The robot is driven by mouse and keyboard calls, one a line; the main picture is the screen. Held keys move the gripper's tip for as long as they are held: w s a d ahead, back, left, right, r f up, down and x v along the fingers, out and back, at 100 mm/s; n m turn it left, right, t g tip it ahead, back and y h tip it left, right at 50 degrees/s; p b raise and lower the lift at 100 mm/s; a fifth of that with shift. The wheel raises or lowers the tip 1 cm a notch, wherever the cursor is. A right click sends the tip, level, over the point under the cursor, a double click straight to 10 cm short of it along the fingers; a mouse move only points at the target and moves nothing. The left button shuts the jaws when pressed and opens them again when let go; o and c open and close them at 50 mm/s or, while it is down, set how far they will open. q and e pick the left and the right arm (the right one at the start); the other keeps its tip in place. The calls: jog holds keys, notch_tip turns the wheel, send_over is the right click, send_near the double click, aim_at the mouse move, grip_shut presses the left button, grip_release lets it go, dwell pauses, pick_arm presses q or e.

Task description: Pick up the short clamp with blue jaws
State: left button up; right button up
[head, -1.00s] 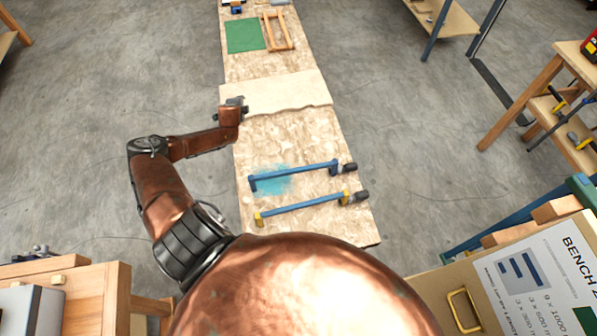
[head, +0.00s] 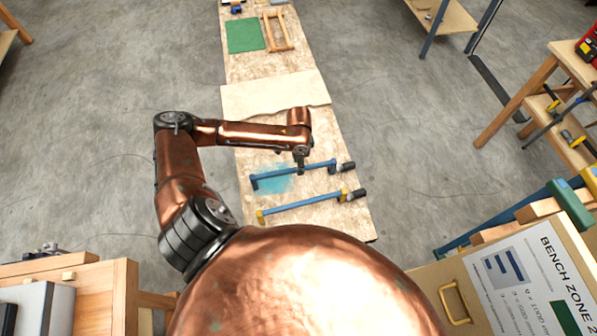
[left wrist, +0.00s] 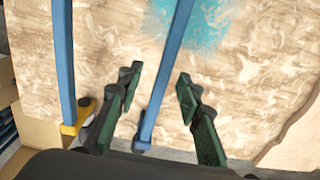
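The clamp with blue jaws (head: 278,177) lies across the wooden board, with its dark handle to the right. My left gripper (head: 301,171) is above its bar, right of the middle. In the left wrist view the blue bar (left wrist: 165,65) runs between my open fingers (left wrist: 157,84), with a blue jaw at its lower end. The fingers stand either side of the bar; I cannot tell how high above it they are. My right gripper is not in view.
A blue-barred clamp with yellow jaws (head: 305,203) lies parallel, nearer me. It also shows left in the wrist view (left wrist: 64,60). A pale sheet (head: 270,94), a green mat (head: 245,36) and a wooden frame (head: 278,30) lie farther along the board.

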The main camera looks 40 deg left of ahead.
pick_arm(q)
jog(key=f, duration=0.5)
jog(key=shift+w+a+f+p, duration=0.1)
jog(key=shift+a+p, duration=0.25)
jog(key=shift+p, duration=0.05)
grip_shut()
